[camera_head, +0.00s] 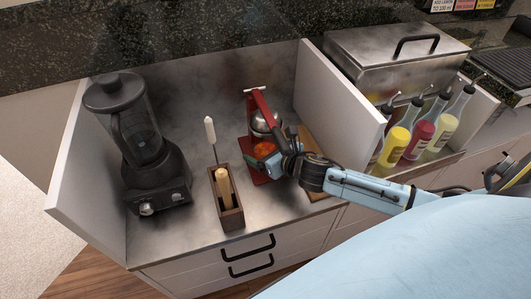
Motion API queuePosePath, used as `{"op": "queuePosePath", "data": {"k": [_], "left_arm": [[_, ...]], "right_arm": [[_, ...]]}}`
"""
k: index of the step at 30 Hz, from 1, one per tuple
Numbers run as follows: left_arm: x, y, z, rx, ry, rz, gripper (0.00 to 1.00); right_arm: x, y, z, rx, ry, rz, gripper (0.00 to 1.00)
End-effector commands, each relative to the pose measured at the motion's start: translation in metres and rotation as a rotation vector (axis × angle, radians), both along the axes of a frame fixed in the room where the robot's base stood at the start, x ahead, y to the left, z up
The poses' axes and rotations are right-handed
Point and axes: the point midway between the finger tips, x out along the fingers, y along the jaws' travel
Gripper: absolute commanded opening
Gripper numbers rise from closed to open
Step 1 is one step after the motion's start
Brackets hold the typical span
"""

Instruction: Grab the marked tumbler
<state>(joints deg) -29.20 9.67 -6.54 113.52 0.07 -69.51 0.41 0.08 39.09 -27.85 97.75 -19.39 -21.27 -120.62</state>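I cannot make out a marked tumbler in the head view. My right arm comes in from the right over the counter, and its gripper (268,164) is at the base of a red press (262,106). A rounded orange-red thing (265,149) lies just beyond the fingertips; I cannot tell what it is or whether they touch. The gripper's fingers are small and partly hidden by the wrist, so their opening is unclear. My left gripper is not in view.
A dark blender (135,135) stands at the left by a white side panel (75,175). A wooden holder (230,216) with upright tools stands in the middle. A wooden board (306,140) lies behind my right wrist. Beyond the right panel (340,105) stand several sauce bottles (421,130) and a steel box (392,58).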

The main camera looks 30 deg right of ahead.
Motion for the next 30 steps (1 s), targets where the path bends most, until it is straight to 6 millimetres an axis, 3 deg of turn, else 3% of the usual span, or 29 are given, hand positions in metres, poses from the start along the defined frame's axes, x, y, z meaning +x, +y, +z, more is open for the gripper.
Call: {"op": "queuePosePath", "data": {"k": [3, 16, 30], "left_arm": [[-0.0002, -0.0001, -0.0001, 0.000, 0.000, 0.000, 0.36], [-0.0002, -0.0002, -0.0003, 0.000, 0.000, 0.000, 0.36], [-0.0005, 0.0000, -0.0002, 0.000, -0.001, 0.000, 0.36]], "right_arm": [[-0.0003, 0.0001, 0.0002, 0.000, 0.000, 0.000, 0.88], [-0.0005, -0.0002, 0.0002, 0.000, 0.000, 0.000, 0.31], [0.0001, -0.0002, 0.0030, -0.001, -0.002, 0.000, 0.30]]}}
